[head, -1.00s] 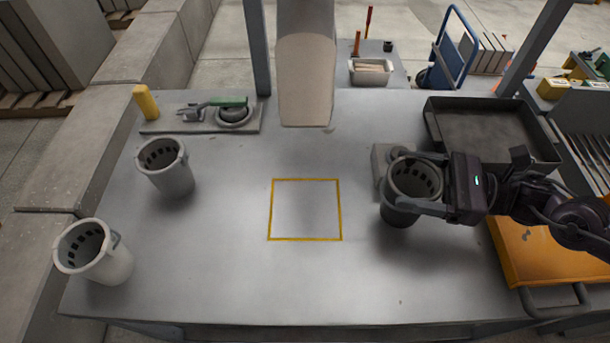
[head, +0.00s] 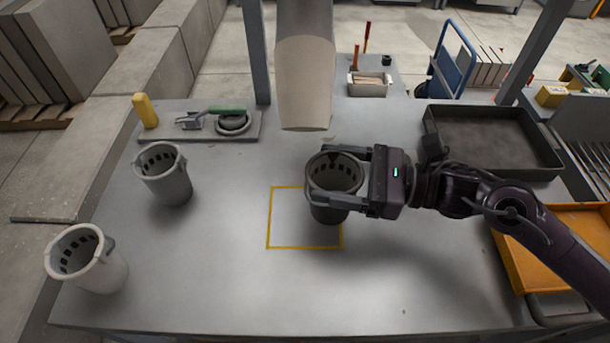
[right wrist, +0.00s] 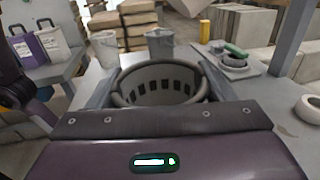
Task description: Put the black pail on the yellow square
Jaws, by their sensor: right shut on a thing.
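The dark, near-black pail (head: 330,207) is upright over the right part of the yellow square (head: 269,220), its right side reaching past the square's right line. My right gripper (head: 336,177) is shut on the pail, with one finger along its far side and one along its near side. The right wrist view shows the pail's open rim and slotted inner wall (right wrist: 160,82) between the fingers. Whether its base touches the table cannot be told clearly. The pail and gripper hide the square's upper right corner. My left gripper is not in view.
Two light grey pails, one farther back (head: 168,180) and one nearer (head: 92,268), stand at the table's left. A plate with a green-handled tool (head: 225,122) and a yellow cylinder (head: 146,110) are behind. A black tray (head: 490,140) and orange tray (head: 585,222) lie right.

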